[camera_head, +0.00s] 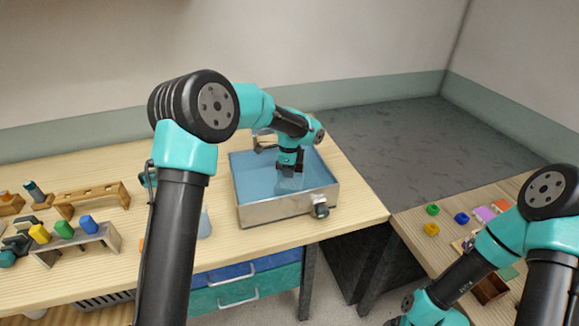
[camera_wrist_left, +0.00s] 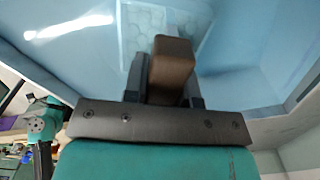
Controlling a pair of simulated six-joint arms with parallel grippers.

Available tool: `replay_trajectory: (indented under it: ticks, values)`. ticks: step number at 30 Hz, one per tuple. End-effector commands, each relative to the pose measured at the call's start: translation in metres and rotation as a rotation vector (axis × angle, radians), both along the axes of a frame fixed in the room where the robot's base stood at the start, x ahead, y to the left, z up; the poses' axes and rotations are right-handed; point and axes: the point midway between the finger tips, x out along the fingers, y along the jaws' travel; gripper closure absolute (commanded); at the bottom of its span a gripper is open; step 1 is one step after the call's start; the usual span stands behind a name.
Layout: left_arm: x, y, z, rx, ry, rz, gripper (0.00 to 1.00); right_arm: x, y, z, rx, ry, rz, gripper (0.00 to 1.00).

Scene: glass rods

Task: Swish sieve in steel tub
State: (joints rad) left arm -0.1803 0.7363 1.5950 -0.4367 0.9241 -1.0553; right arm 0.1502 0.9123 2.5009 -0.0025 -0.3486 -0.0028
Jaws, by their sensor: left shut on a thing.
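The steel tub (camera_head: 262,211) stands on the wooden table, holding blue water. My left gripper (camera_head: 289,170) reaches down inside it from above. In the left wrist view, my left gripper (camera_wrist_left: 165,85) is shut on the brown handle of the sieve (camera_wrist_left: 172,68). A pale hexagonal mesh shows beyond the handle, low in the blue tub (camera_wrist_left: 290,95). In the head view the sieve is mostly hidden by the gripper and the water. My right arm is at the lower right, but its gripper does not show.
A wooden rack (camera_head: 92,198) and a stand with coloured-topped pieces (camera_head: 80,243) are on the left of the table. A tap-like fitting (camera_head: 320,207) sticks out of the tub's front. Small coloured blocks (camera_head: 461,218) lie on the right table.

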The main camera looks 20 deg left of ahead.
Motion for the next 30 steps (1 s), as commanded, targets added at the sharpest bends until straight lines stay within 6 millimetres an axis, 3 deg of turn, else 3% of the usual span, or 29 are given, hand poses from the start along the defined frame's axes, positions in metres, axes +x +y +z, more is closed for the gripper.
replay_trajectory:
  ticks: [13,30]
  values:
    - [-0.001,0.002,0.000,0.000,-0.001,0.000,1.00,0.000,0.000,0.000,0.000,0.000,0.000,0.19]
    - [-0.017,0.027,0.000,0.000,0.000,0.000,1.00,0.000,0.000,0.000,0.000,0.000,0.000,0.19]
